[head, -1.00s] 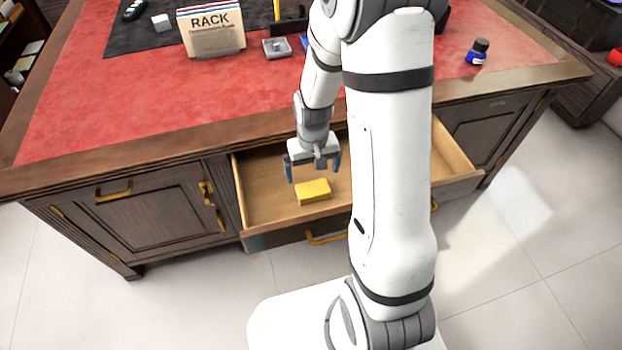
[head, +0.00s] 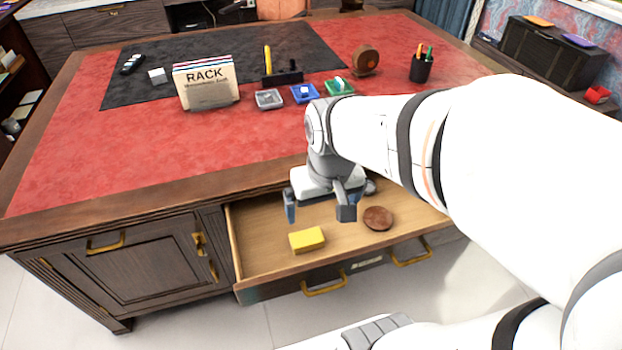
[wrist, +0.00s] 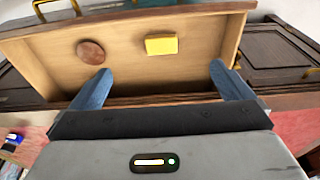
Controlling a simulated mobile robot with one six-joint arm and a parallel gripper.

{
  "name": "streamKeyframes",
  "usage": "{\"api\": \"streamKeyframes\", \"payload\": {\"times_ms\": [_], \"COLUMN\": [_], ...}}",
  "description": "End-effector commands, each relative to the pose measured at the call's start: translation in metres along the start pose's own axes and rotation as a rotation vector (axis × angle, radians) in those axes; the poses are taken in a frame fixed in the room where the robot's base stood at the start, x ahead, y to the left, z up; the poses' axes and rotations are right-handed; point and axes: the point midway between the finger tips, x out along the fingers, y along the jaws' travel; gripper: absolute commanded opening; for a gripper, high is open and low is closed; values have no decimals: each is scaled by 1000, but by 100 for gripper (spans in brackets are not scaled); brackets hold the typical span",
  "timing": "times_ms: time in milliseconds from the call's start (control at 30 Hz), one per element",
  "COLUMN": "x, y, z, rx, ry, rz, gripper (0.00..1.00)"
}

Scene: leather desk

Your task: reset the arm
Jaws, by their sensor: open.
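My gripper (head: 318,207) is open and empty, with its two fingers apart above the open drawer (head: 262,259). The wrist view shows both blue fingertips (wrist: 160,90) spread with nothing between them. A yellow block (head: 307,239) lies on the drawer floor, below and in front of the fingers. It also shows in the wrist view (wrist: 161,44). A brown round disc (head: 378,218) lies in the drawer to the right of the block and appears in the wrist view (wrist: 90,50). My arm comes in from the right and hides part of the desk and drawer.
The desk's left front is clear.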

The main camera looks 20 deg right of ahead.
Motion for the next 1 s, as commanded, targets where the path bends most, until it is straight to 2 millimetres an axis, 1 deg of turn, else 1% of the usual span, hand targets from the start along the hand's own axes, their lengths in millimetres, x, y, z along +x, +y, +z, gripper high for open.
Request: {"api": "streamKeyframes", "payload": {"times_ms": [33,100,200,467,567,667,900,1000], "x": [-7,-12,-15,-16,-20,-33,-84,-91], "y": [0,-2,-4,-4,-4,-4,-4,-3], "z": [7,14,20,21,20,18,12,12], "rx": [0,1,0,0,0,0,-3,-4], "ry": [13,21,25,26,27,31,50,56], "rz": [0,0,0,0,0,1,3,4], "gripper": [100,100,100,100,100,100,100,100]}}
